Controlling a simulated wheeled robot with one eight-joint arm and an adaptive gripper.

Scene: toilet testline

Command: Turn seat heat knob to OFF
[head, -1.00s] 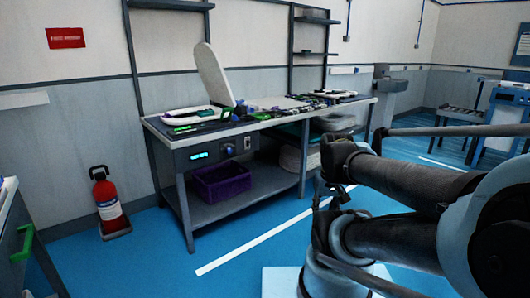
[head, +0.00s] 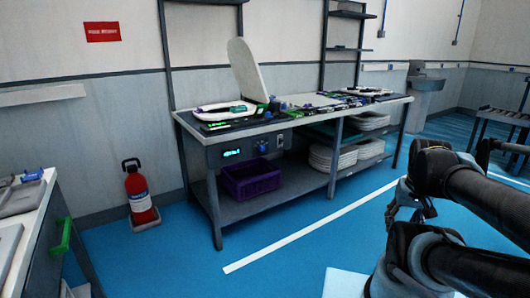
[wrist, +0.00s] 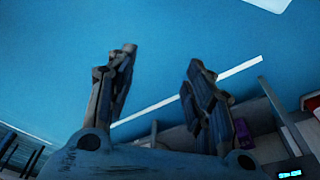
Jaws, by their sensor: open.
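A toilet seat unit with a raised white lid (head: 247,70) stands on the bench. My gripper (wrist: 162,57) is open and empty, its two fingers spread over the blue floor. In the head view my gripper (head: 424,212) hangs at the right, well apart from the bench and the knob.
A purple crate (head: 251,181) and stacked white parts (head: 333,158) are on the lower shelf. A red fire extinguisher (head: 140,194) stands by the wall. Another bench with a green handle (head: 61,236) is at the left. The blue floor before the workbench is clear.

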